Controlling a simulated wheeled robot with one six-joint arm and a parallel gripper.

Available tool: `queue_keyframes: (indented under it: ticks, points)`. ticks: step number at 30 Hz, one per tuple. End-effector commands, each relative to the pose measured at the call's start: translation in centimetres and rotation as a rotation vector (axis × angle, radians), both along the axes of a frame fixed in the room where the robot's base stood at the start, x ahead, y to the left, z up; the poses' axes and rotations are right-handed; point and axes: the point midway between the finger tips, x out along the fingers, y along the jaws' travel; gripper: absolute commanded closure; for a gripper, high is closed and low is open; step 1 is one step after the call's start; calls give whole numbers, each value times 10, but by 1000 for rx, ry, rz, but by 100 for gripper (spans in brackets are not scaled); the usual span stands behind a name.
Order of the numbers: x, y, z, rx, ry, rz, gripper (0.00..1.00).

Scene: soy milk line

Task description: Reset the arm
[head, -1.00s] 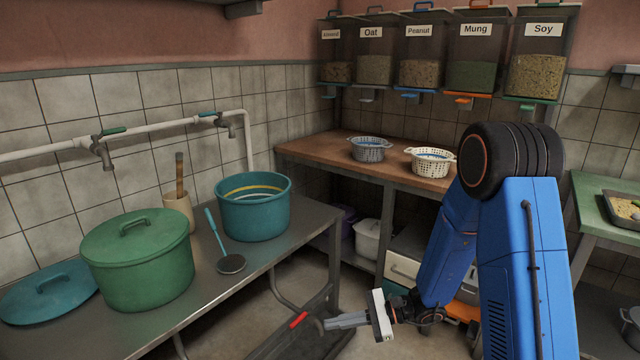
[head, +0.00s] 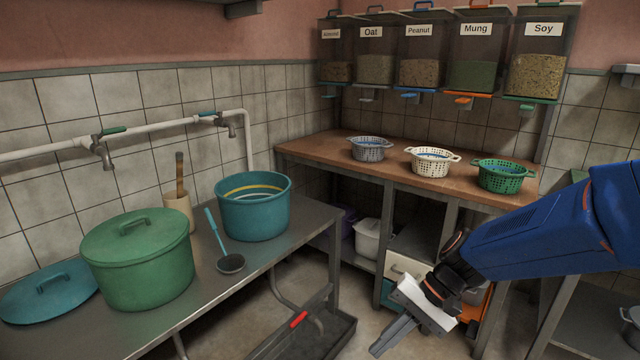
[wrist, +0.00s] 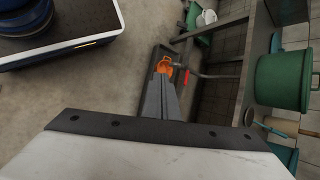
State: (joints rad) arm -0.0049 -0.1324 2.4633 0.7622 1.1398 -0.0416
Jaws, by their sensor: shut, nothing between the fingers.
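My arm is blue and reaches in from the right in the head view. My gripper (head: 391,337) hangs low over the floor in front of the wooden counter, its fingers pointing down and to the left. The fingers are shut together with nothing between them. In the wrist view my gripper (wrist: 161,82) points out over a dark floor tray, and an orange object (wrist: 165,65) shows just beyond the fingertips. I cannot tell what that object is.
A metal table (head: 285,247) at the left bears a green lidded pot (head: 138,262), a blue pot (head: 253,212) and a skimmer (head: 231,262). Three baskets stand on the wooden counter (head: 318,146), including a green one (head: 503,177). Grain dispensers hang above. A floor tray (head: 330,335) lies below.

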Motion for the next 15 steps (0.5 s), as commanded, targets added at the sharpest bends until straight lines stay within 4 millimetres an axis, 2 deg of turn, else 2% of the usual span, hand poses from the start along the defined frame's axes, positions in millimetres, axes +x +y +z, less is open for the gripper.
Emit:
queue_keyframes:
  ticks: [6, 15]
  points:
    - [-26, -31, 17, -140, -152, 78, 100]
    - [-56, -79, 38, -348, -359, 165, 100]
